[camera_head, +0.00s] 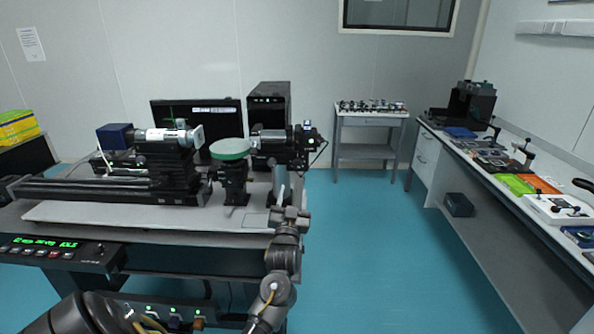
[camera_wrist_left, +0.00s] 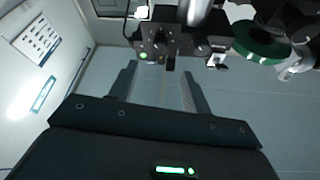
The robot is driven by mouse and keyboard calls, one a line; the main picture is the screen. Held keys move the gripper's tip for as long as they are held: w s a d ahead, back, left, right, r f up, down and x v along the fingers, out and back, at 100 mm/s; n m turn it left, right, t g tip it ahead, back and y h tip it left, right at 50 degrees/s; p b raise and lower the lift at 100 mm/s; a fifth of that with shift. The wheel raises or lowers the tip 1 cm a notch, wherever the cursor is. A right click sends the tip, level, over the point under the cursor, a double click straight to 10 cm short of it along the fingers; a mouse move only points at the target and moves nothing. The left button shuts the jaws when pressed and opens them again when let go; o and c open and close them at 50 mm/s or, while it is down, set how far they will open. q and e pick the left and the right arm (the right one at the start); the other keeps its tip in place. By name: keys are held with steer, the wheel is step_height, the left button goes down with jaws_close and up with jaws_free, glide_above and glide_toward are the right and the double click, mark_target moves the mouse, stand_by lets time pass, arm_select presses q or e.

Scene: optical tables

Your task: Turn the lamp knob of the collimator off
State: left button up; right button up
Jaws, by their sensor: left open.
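The optical bench carries a silver tube (camera_head: 165,135) with a dark blue box (camera_head: 115,136) at its left end, which looks like the collimator. A control box (camera_head: 50,250) with green digits has a small dark knob (camera_head: 100,248) at its right end. I cannot tell for sure which knob is the lamp knob. My left gripper (camera_head: 285,190) is raised by the bench's right end, below a black instrument (camera_head: 298,142). In the left wrist view its fingers (camera_wrist_left: 160,72) are apart and empty, with a black unit (camera_wrist_left: 172,42) bearing small knobs beyond. My right gripper is not seen.
A green-rimmed round disc (camera_head: 230,148) stands on a post between the bench instruments. A monitor and a black computer tower (camera_head: 269,105) stand behind. The blue floor (camera_head: 370,250) to the right is clear, up to a long side bench (camera_head: 470,160) with several items.

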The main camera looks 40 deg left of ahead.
mark_target(297, 167)
arm_select(q)
steer(key=p+x, duration=0.2)
steer(key=x, duration=0.6)
steer(key=shift+w+a+r+p, duration=0.15)
steer(key=shift+w+r+p, duration=0.05)
steer(key=shift+w+p, duration=0.1)
steer(key=shift+x, duration=0.75)
steer(key=shift+f, duration=0.1)
steer(key=c, duration=1)
